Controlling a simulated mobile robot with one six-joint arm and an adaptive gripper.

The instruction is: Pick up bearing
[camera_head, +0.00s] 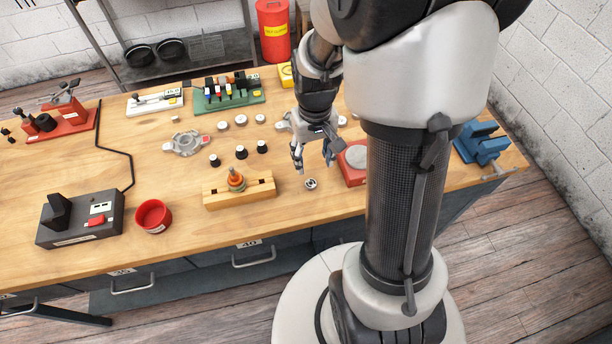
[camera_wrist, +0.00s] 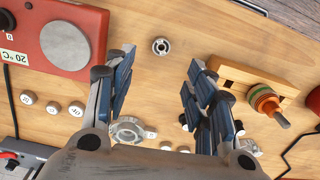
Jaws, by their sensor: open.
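The bearing (camera_head: 311,184) is a small metal ring lying flat on the wooden bench near its front edge. In the wrist view the bearing (camera_wrist: 161,46) sits near the top, beyond the fingertips and roughly centred between them. My gripper (camera_head: 314,168) is above the bench, just behind and above the bearing in the head view. Its two blue-padded fingers stand wide apart in the wrist view (camera_wrist: 158,68), with nothing between them. The gripper does not touch the bearing.
A wooden block (camera_head: 254,193) holding a copper-wound rotor stands left of the bearing. A red heater unit with a round grey plate (camera_wrist: 68,45) stands on the other side. A red bowl (camera_head: 153,215) is farther left. Bare bench surrounds the bearing.

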